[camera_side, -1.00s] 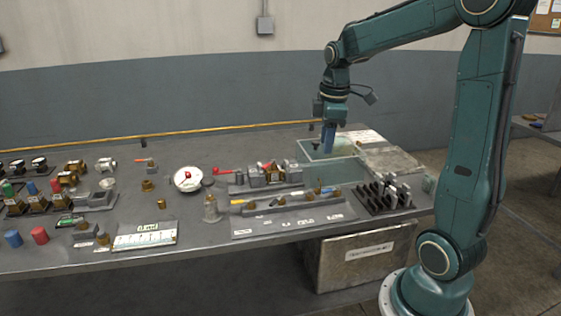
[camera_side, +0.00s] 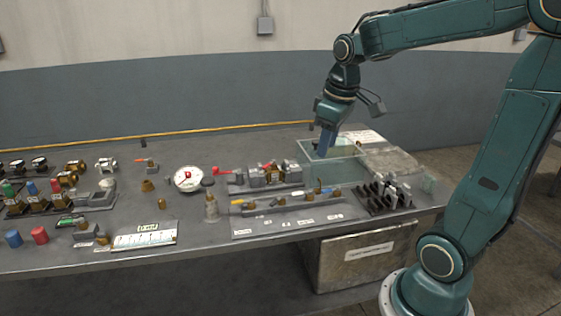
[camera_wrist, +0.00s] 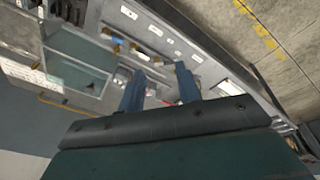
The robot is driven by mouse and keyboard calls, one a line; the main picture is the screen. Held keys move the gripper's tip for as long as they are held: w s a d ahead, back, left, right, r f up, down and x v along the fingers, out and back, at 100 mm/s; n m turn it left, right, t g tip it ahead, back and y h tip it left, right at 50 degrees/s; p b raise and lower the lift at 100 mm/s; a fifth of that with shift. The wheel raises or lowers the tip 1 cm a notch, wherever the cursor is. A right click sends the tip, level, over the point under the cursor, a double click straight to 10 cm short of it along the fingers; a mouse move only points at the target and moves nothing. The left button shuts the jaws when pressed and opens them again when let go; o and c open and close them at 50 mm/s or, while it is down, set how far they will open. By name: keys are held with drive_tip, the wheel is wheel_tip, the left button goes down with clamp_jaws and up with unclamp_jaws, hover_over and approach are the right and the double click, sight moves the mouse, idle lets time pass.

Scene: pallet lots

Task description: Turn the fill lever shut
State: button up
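My gripper (camera_side: 322,154) is tilted over the clear glass tank at the back right of the bench. In the wrist view its two blue fingers (camera_wrist: 160,82) stand apart with nothing between them. The labels are too small to read, so I cannot tell which is the fill lever. My gripper is apart from all of these handles.
The glass tank (camera_side: 345,166) stands under my gripper. A dark rack of upright pieces (camera_side: 372,207) is at the front right. A round white gauge (camera_side: 188,179) and a bottle (camera_side: 211,209) stand to the left. Bare bench lies along the back, left of the tank.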

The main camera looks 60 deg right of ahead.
drive_tip(key=shift+s+a+r+m+t, duration=0.25)
drive_tip(key=shift+s+a+m, duration=0.45)
drive_tip(key=shift+a+m, duration=0.35)
drive_tip(key=shift+s+a+r+m+t, duration=0.1)
drive_tip(key=shift+s+a+m+t, duration=0.15)
drive_tip(key=shift+s+a+m, duration=0.65)
drive_tip(key=shift+w+m, duration=0.2)
drive_tip(key=shift+m, duration=0.15)
drive_tip(key=n+g+y, duration=0.1)
drive_tip(key=n+g, duration=0.2)
drive_tip(key=n, duration=1.3)
hover_over(327, 190)
wheel_tip(327, 190, down, 8)
drive_tip(key=shift+r, duration=0.15)
drive_tip(key=shift+d, duration=0.1)
drive_tip(key=shift+f, duration=6.9)
